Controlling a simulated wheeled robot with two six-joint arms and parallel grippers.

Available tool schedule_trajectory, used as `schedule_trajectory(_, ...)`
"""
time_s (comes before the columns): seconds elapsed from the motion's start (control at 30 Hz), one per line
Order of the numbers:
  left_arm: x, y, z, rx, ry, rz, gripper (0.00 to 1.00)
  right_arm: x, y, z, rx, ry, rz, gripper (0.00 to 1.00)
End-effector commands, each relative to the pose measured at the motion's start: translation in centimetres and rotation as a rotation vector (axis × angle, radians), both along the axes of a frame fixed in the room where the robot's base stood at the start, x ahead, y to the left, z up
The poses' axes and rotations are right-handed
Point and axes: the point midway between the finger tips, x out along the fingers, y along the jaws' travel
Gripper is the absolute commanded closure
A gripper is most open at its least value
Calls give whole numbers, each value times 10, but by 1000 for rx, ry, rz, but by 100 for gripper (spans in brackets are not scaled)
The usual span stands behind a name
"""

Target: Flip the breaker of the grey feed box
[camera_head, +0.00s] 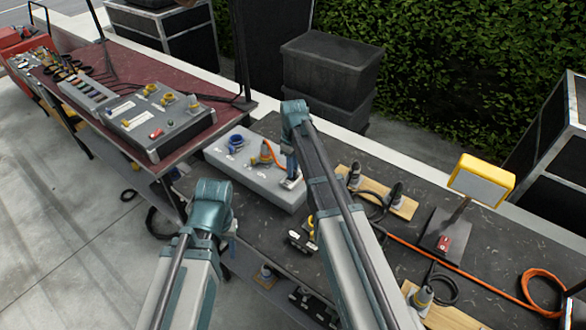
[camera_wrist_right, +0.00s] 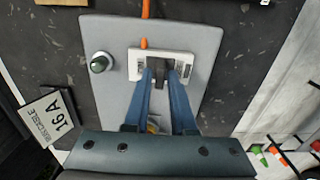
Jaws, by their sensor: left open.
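The grey feed box (camera_head: 258,185) lies on the dark bench in the head view, with a blue socket, a yellow connector and an orange cable. In the right wrist view the box (camera_wrist_right: 205,50) fills the middle. Its breaker is a dark lever (camera_wrist_right: 160,72) in a white plate (camera_wrist_right: 136,66). My right gripper (camera_wrist_right: 163,74) is over the plate, its blue fingers apart on either side of the lever; contact is unclear. In the head view my right gripper (camera_head: 290,168) is at the box's right end. My left gripper (camera_head: 232,225) is open, mostly hidden by its arm, in front of the box.
A red-topped table with a larger grey panel box (camera_head: 150,118) stands at left. A yellow work lamp (camera_head: 481,180), wooden boards with connectors and an orange cable (camera_head: 541,290) lie to the right. A "16A" tag (camera_wrist_right: 48,115) is beside the box.

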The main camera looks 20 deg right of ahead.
Motion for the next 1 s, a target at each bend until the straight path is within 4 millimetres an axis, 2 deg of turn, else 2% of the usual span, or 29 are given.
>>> schedule_trajectory(0.03, 0, 0, 0, 0, 0, 0, 49, 0, 0, 0, 0, 0, 0, 87)
schedule_trajectory(0.1, 0, 0, 0, 0, 0, 0, 49, 0, 0, 0, 0, 0, 0, 100)
schedule_trajectory(0.47, 0, 0, -1, 0, 0, 0, 49, 4, -3, -1, 28, 22, -3, 100)
schedule_trajectory(0.6, 0, 0, -10, 0, 0, 0, 49, 14, -12, -5, 156, 122, -7, 100)
schedule_trajectory(0.8, 0, 0, -31, 0, 0, 0, 49, 19, -20, -11, 330, 257, -4, 100)
schedule_trajectory(1.0, 0, 0, -35, 0, 0, 0, 49, 16, -20, -8, 390, 304, 0, 100)
